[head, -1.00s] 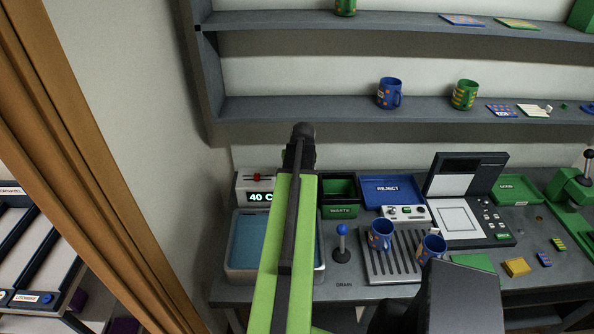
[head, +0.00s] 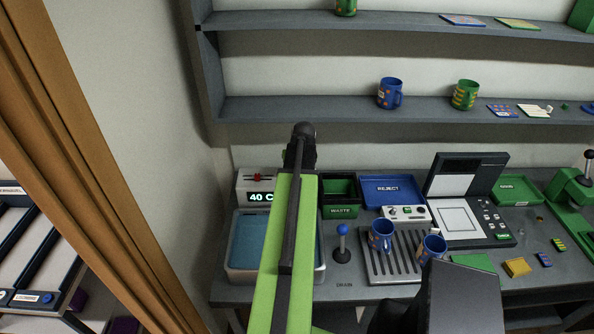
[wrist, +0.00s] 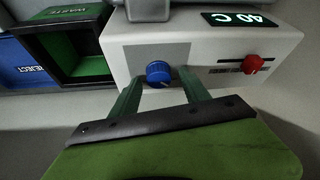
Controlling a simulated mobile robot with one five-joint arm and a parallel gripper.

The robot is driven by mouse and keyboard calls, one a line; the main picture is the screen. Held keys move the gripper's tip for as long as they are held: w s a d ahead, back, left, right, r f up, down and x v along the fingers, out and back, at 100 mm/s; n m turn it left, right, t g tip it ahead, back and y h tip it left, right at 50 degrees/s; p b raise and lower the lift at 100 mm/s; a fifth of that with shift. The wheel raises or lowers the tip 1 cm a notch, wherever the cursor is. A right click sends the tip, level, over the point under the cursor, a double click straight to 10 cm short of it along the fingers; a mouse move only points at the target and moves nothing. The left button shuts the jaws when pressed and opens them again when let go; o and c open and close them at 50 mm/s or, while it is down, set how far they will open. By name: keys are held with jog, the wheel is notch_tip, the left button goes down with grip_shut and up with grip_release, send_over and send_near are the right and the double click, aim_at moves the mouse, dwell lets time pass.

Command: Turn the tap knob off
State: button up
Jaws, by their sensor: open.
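The tap knob is a blue round knob (wrist: 158,72) on a grey panel of a white box (wrist: 225,40), seen in the wrist view. My gripper (wrist: 160,90) is open, with one green finger on either side below the knob in the picture. The knob shows between the fingertips; I cannot tell whether either finger touches it. In the head view the white box (head: 253,182) stands at the back left of the bench, and my arm hides the knob and my gripper.
The box has a "40 C" display (wrist: 240,19) and a red slider (wrist: 254,63). A green waste bin (wrist: 75,45) and a blue reject tray (wrist: 25,66) stand beside it. A water basin (head: 243,245) lies in front. A blue-topped lever (head: 342,232) stands right of my arm.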

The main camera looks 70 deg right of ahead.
jog(key=p+v, duration=1.6)
jog(key=v, duration=0.1)
jog(key=shift+r, duration=0.3)
jog(key=shift+w, duration=0.1)
